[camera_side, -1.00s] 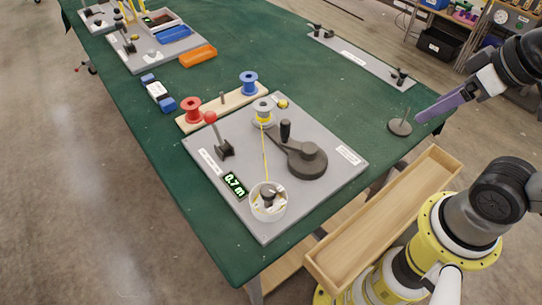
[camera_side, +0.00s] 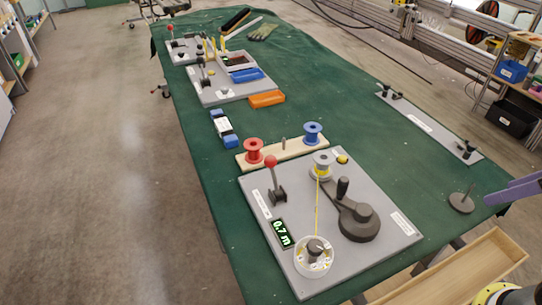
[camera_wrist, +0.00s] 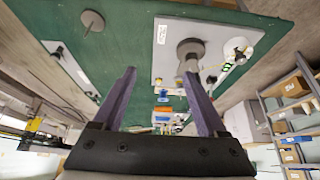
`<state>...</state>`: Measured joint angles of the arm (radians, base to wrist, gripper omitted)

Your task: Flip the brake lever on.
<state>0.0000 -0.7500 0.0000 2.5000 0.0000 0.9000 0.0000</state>
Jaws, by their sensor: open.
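A lever with a red ball knob (camera_side: 271,161) and a black base stands upright on the near grey board (camera_side: 340,262), in the side view. It sits on the board's left side, beside the red spool and above a display reading 0.7 m (camera_side: 281,233). My gripper (camera_wrist: 160,73) is open in the wrist view, with two purple fingers spread and nothing between them. In the side view only part of a purple finger (camera_side: 513,191) shows at the right edge, well right of the lever and apart from it. I cannot clearly pick out the lever in the wrist view.
The near board also carries a dark crank (camera_side: 358,222), a grey spool (camera_side: 322,164) with yellow thread and a white cup (camera_side: 314,257). Red (camera_side: 254,151) and blue (camera_side: 313,133) spools stand behind. A round stand (camera_side: 461,203) and wooden tray (camera_side: 465,270) are at right.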

